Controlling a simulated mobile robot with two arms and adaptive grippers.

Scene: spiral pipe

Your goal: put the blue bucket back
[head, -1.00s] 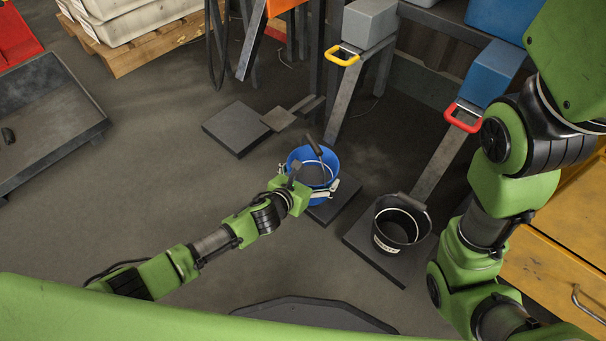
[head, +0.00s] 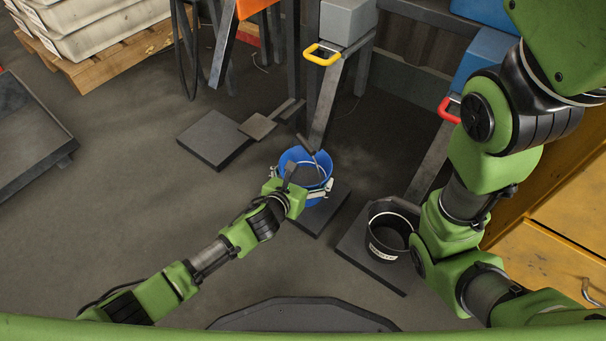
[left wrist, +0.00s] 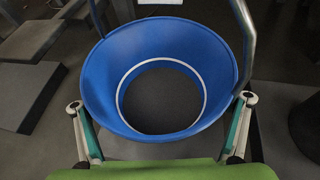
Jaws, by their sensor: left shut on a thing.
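A black bucket (head: 386,245) stands on another dark pad (head: 362,262) at right, close to my right arm. An empty dark pad (head: 213,139) lies at left. Metal posts with a yellow handle (head: 322,60) and a red handle (head: 445,108) stand behind.

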